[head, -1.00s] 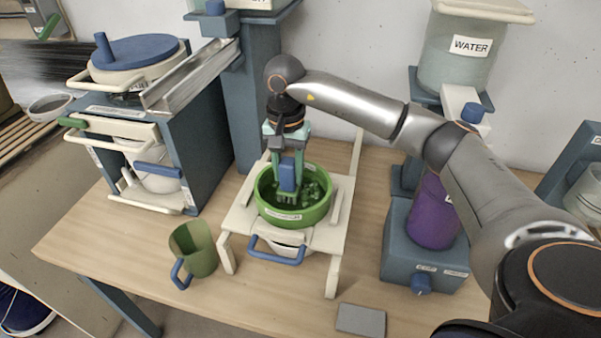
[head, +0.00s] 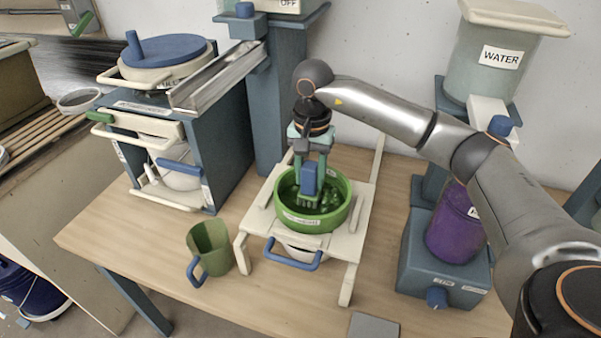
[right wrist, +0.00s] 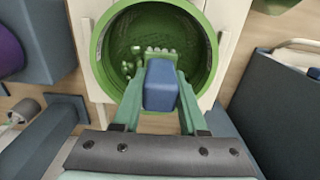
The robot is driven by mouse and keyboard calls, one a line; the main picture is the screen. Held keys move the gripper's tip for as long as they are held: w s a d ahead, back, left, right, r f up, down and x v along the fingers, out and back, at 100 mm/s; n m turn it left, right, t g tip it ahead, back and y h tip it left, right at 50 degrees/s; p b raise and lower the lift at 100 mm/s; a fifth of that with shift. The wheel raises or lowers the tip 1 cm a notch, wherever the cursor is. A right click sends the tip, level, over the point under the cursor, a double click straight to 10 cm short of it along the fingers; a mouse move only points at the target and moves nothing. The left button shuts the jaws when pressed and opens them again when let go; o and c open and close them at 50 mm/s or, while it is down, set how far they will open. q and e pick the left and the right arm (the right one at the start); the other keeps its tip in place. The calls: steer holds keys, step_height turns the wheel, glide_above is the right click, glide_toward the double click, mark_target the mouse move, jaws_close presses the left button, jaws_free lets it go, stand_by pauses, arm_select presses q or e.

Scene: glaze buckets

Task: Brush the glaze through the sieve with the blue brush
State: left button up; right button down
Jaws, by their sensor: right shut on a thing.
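The green sieve (head: 333,221) sits on a cream stand (head: 252,222) on the table. It also shows in the right wrist view (right wrist: 97,60), with wet green glaze (right wrist: 135,45) and small lumps inside. My right gripper (head: 309,176) points down into the sieve and is shut on the blue brush (head: 309,178). The brush's blue handle (right wrist: 160,86) sits between the green fingers in the right wrist view, its pale bristles at the glaze. Whether the bristles touch the mesh is unclear. A white bucket with a blue handle (head: 293,256) is under the sieve, mostly hidden. My left gripper is out of view.
A green jug (head: 211,247) stands left of the stand. A blue cabinet with a lidded pot (head: 165,50) is at the left. A purple container (head: 453,225) on a blue base and a water tank (head: 500,60) are at the right. A grey plate (head: 373,327) lies at the front.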

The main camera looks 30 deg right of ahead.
steer(key=shift+s+d+f, duration=0.25)
steer(key=shift+s+d, duration=0.05)
steer(key=shift+s, duration=0.1)
step_height(320, 180, up, 7)
steer(key=p, duration=0.5)
steer(key=shift+w+r, duration=0.15)
steer(key=shift+r, duration=0.05)
step_height(320, 180, up, 2)
steer(key=shift+p, duration=0.4)
